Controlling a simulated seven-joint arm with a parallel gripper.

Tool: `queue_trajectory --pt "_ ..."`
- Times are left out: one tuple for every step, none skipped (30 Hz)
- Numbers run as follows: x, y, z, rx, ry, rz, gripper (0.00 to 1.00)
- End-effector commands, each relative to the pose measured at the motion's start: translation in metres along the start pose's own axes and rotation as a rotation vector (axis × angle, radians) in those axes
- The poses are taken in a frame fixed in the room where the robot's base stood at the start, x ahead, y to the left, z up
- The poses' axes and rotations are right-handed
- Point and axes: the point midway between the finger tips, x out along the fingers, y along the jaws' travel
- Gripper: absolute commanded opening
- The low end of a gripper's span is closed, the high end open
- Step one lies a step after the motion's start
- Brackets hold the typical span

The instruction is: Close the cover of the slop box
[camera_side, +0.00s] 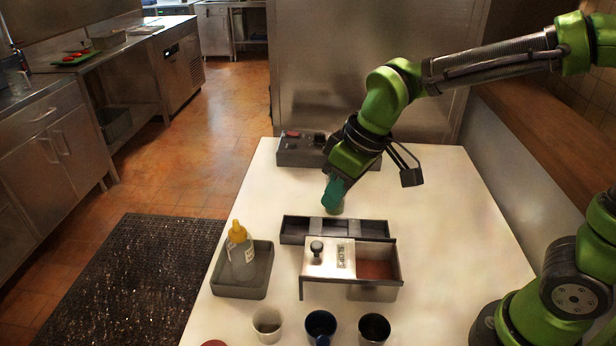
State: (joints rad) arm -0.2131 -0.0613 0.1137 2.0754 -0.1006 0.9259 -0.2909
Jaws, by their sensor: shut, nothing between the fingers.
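The slop box (397,266) stands on the white table in front of my arm. Its pale cover (322,270) lies over the left part of the box and has a dark knob (316,248) and a small label on top. The right part of the box is uncovered and shows a brown inside. My gripper (333,195), with green fingers, is shut and empty. In the picture it is above and behind the box, apart from the cover.
A grey divided tray (292,229) lies just behind the box. A yellow-capped bottle stands in a grey tray (240,291) on the left. Several cups, including a blue one (320,324), line the front. A dark grey device (298,150) sits at the back.

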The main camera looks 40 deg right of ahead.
Motion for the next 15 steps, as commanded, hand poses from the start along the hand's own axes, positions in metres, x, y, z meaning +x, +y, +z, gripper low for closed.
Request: queue_trajectory --pt "0.011 -0.009 -0.011 -0.076 -0.019 -0.008 0.00" --pt "0.016 -0.013 -0.018 -0.120 -0.024 -0.011 0.00" --pt "0.020 -0.017 -0.026 -0.176 -0.026 -0.014 0.00" --pt "0.022 -0.020 -0.032 -0.216 -0.025 -0.015 0.00" --pt "0.022 -0.022 -0.038 -0.255 -0.018 -0.015 0.00" --pt "0.018 -0.022 -0.044 -0.295 -0.003 -0.011 0.00" --pt "0.016 -0.022 -0.046 -0.315 0.003 -0.008 0.00" --pt "0.016 -0.021 -0.045 -0.328 0.002 -0.007 0.00" --pt "0.018 -0.021 -0.044 -0.339 -0.001 -0.007 0.00" --pt "0.020 -0.021 -0.044 -0.343 -0.002 -0.007 0.00" --pt "0.023 -0.021 -0.043 -0.345 -0.003 -0.008 0.00" --pt "0.027 -0.021 -0.043 -0.344 -0.004 -0.008 0.00" --pt "0.031 -0.021 -0.043 -0.344 -0.003 -0.008 0.00" --pt "0.036 -0.021 -0.043 -0.342 -0.005 -0.009 0.00" --pt "0.043 -0.021 -0.043 -0.342 -0.005 -0.009 0.00"
